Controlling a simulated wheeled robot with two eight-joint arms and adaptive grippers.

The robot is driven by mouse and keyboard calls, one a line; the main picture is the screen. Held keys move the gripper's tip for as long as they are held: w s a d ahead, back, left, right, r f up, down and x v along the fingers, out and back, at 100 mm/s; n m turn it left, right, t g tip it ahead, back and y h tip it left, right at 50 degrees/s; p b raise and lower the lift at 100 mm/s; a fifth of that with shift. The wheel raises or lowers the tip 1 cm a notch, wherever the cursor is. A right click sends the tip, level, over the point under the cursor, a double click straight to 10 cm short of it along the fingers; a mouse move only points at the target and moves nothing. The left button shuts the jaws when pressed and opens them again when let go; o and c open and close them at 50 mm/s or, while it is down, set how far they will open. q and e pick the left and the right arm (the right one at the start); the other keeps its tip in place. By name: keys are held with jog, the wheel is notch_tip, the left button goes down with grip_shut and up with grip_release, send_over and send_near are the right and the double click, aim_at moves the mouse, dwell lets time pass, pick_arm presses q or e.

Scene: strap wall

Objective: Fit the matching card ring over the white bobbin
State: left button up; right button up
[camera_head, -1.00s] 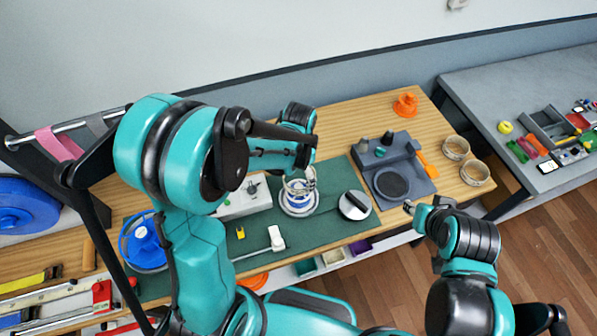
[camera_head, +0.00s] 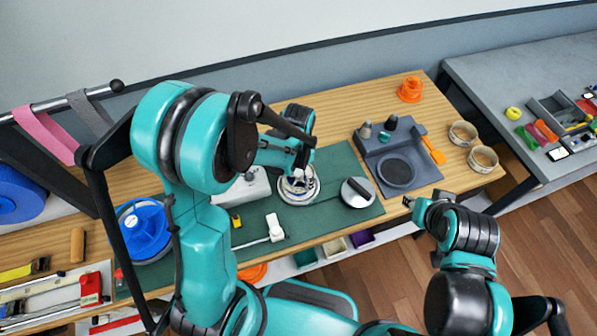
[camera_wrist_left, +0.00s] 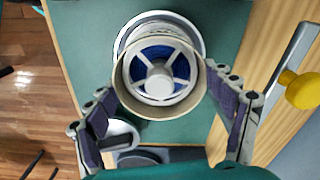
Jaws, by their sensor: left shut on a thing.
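The white bobbin (camera_wrist_left: 157,75), with spokes and blue inside, stands on the green mat (camera_head: 330,215). It also shows in the head view (camera_head: 299,190), partly hidden by my left gripper. My left gripper (camera_wrist_left: 168,113) is shut on a tan card ring (camera_wrist_left: 160,112). In the left wrist view the ring lies around the outline of the bobbin's top, with the wide white base behind it. I cannot tell how far down the ring sits. Two more card rings (camera_head: 463,133) (camera_head: 483,158) lie at the bench's right end. My right gripper (camera_head: 409,202) hangs off the front edge, too small to read.
A round grey disc with a black bar (camera_head: 358,192) lies right of the bobbin. A dark grey fixture (camera_head: 397,172) stands beyond it. A white box (camera_head: 243,195) and a blue spool (camera_head: 145,235) are to the left. An orange part (camera_head: 411,88) stands at the back.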

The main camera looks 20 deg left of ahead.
pick_arm(q)
jog(key=shift+f, duration=0.25)
jog(key=o, duration=0.7)
jog(key=shift+r, duration=0.15)
notch_tip(320, 180, up, 12)
jog(key=shift+f, duration=0.1)
dwell(0.4)
jog(key=s+a+f+n+t+b, duration=0.1)
jog(key=s+n+t+b, duration=0.1)
jog(key=s+b, duration=0.1)
jog(key=s+a+f+n+t+b, duration=0.1)
jog(key=s+a+n+t+b, duration=0.1)
jog(key=s+n, duration=0.1)
jog(key=s+a+f+n+t+b, duration=0.1)
jog(key=s+n+t+b, duration=0.2)
jog(key=s, duration=0.1)
jog(key=shift+s+a+f+b, duration=0.1)
jog(key=shift+s+a+b, duration=0.05)
jog(key=shift+a+b, duration=0.2)
